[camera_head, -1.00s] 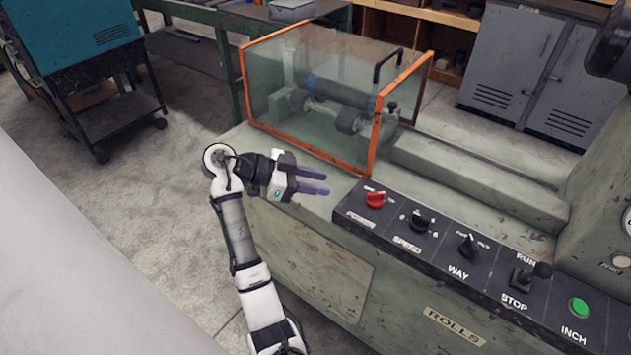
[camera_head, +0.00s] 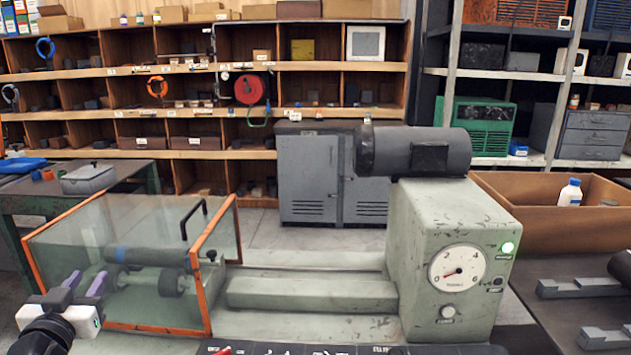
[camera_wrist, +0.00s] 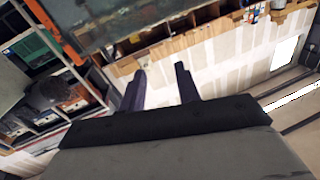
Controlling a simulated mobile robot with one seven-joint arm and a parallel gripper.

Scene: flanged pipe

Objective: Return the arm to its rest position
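My gripper (camera_head: 86,284) is at the lower left of the head view, in front of the left end of the guarded machine. Its two purple fingers are apart with nothing between them. In the wrist view the open fingers (camera_wrist: 160,88) point toward the shelving and pale wall, with empty space between them. Most of my arm is out of the head view.
The clear guard (camera_head: 140,225) with orange edges stands close to my gripper. A grey-green machine housing (camera_head: 450,240) with a gauge and lit green lamp stands right. A wooden crate (camera_head: 535,222) holds a white bottle (camera_head: 570,192). Shelves (camera_head: 230,70) line the back.

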